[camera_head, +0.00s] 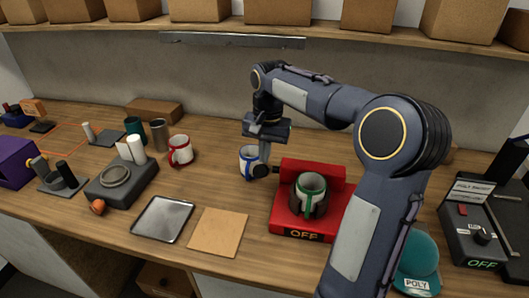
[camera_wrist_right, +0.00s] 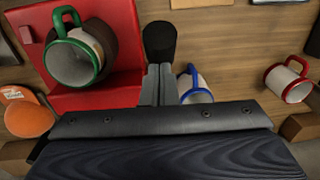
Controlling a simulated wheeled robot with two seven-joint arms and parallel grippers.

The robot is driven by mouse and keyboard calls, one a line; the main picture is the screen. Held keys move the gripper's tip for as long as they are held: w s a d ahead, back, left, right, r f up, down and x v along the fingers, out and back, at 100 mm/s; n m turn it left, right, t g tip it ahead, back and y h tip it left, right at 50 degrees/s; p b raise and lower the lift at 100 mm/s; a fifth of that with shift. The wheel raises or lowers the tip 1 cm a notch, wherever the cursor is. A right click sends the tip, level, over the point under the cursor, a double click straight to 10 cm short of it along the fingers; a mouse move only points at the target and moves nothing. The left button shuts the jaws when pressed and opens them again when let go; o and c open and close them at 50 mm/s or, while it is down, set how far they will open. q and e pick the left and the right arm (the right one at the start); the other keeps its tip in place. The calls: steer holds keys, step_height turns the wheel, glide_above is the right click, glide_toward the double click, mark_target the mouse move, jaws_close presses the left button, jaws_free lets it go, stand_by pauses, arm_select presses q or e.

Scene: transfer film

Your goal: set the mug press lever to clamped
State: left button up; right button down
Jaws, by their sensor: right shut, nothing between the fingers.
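The red mug press (camera_head: 284,216) stands right of centre with "OFF" on its front. A white mug with a green rim and handle (camera_head: 311,184) sits upright in it; it also shows in the wrist view (camera_wrist_right: 73,62). The press lever's black knob (camera_head: 261,171) sticks out at the press's left side and shows large in the wrist view (camera_wrist_right: 159,40). My right gripper (camera_head: 265,157) points down at the knob, shut and empty. In the wrist view its fingertips (camera_wrist_right: 158,72) are close to the knob; I cannot tell whether they touch. My left gripper is not in view.
A white mug with a blue handle (camera_head: 247,158) stands just behind the knob. A red-handled mug (camera_head: 180,150), a metal tray (camera_head: 162,218) and a tan sheet (camera_head: 218,231) lie to the left. My right forearm covers the table right of the press.

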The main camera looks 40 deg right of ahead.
mark_target(262, 171)
stand_by(0.3)
steer(key=shift+t+h, duration=0.8)
steer(key=shift+h, duration=0.1)
steer(key=s+a+f+b, duration=0.1)
steer(key=b, duration=0.2)
steer(key=s+a+f+b, duration=0.1)
steer(key=f+b, duration=0.1)
steer(key=b, duration=0.2)
steer(key=shift+a+f, duration=0.1)
steer(key=shift+a, duration=0.1)
steer(key=shift+s+a+h+b, duration=0.1)
steer(key=shift+a+h+b, duration=0.05)
steer(key=shift+h+b, duration=0.2)
